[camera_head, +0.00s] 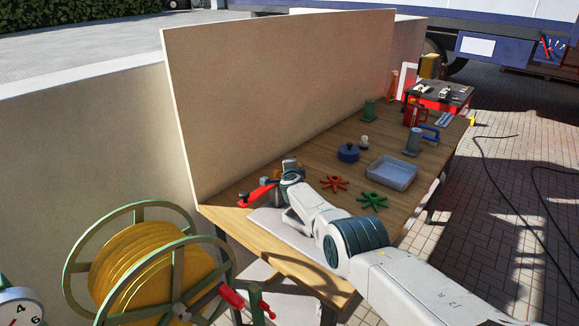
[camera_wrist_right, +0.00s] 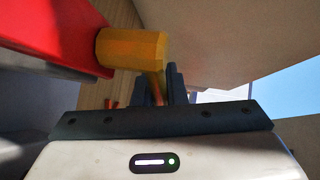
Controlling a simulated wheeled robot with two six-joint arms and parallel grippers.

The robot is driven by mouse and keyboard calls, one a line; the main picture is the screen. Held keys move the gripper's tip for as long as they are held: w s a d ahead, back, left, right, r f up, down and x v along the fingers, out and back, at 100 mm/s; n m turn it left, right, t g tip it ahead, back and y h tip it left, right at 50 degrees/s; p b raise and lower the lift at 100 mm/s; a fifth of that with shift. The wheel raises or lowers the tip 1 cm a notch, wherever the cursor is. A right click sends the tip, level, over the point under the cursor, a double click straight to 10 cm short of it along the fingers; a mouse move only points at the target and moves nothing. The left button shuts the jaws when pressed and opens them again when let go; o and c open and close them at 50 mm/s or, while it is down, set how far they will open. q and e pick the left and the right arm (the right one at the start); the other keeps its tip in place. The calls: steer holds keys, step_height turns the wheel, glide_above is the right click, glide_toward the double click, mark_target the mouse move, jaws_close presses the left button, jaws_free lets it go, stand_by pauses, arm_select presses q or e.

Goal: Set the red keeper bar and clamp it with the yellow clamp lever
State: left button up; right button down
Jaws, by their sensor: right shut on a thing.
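The red keeper bar (camera_head: 259,194) shows near the left end of the wooden table, beside a dark grey fixture (camera_head: 291,164). In the right wrist view the bar (camera_wrist_right: 55,30) fills the upper left, close to my gripper. The yellow clamp lever (camera_wrist_right: 131,48) shows there as an orange-yellow knob with a thin stem, right by the bar's edge. My right gripper (camera_wrist_right: 157,88) is shut on the lever's stem, between its dark fingers. My arm hides much of the fixture in the head view, and I cannot tell how the bar is seated. My left gripper is not in view.
A tall beige panel (camera_head: 280,90) stands along the table's back. Red (camera_head: 333,183) and green (camera_head: 372,200) star-shaped handles, a grey tray (camera_head: 392,173) and a blue pot (camera_head: 348,152) lie to the right. A yellow hose reel (camera_head: 145,265) stands at the front left.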

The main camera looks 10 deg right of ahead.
stand_by(0.4)
steer(key=c, duration=1.5)
jaws_free()
steer(key=shift+d, duration=0.1)
steer(key=shift+s, duration=0.1)
steer(key=shift+p+v, duration=4.55)
steer(key=shift+v, duration=0.9)
